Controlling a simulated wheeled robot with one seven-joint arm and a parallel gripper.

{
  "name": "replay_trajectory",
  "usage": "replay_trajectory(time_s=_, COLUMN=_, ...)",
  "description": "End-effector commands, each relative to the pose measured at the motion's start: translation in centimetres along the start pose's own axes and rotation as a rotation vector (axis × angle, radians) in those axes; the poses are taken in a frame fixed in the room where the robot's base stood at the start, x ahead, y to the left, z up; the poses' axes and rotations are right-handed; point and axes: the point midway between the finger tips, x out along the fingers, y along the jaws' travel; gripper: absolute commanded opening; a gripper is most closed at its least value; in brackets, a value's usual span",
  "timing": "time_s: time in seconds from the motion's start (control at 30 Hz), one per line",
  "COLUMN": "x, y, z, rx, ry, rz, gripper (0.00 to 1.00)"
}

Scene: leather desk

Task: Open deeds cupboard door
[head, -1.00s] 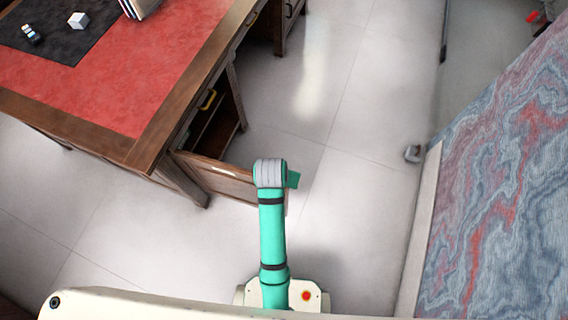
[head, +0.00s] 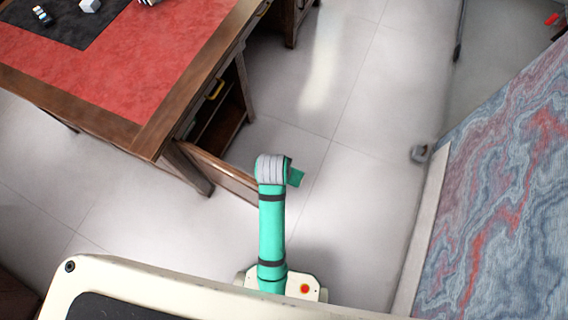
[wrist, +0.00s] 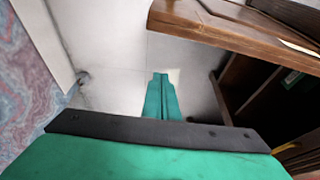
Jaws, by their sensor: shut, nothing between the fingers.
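The deeds cupboard door (head: 222,174) is a brown wooden panel that stands swung out from the desk's near pedestal. Its far end is hidden behind my arm in the head view. In the wrist view, the wooden panel at the top right (wrist: 225,30) appears to be this door. The open cupboard (head: 228,118) shows its dark interior and a shelf. My gripper (wrist: 160,80) is shut and empty, with its green fingers over the floor. In the wrist picture the fingers are apart from the panel. The head view mostly hides the fingertips behind my wrist.
The red-topped desk (head: 85,75) is at the left. A marbled wall panel (head: 500,190) stands at the right, with a small metal floor fitting (head: 419,153) beside it. Pale floor (head: 350,190) between them is clear.

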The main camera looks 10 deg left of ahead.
Motion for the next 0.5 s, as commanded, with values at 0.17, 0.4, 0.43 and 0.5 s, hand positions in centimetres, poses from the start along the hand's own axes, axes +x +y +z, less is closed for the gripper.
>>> replay_trajectory(time_s=0.17, x=-1.3, y=0.1, z=-1.1, rx=-0.002, ry=0.004, rz=-0.002, gripper=0.0)
replay_trajectory(time_s=0.4, x=-5.6, y=0.0, z=-1.1, rx=-0.001, ry=0.004, rz=-0.003, gripper=0.0)
replay_trajectory(time_s=0.43, x=-6.2, y=0.0, z=-1.2, rx=-0.001, ry=0.005, rz=-0.003, gripper=0.0)
replay_trajectory(time_s=0.5, x=-7.4, y=-0.1, z=-1.1, rx=-0.001, ry=0.005, rz=-0.004, gripper=0.0)
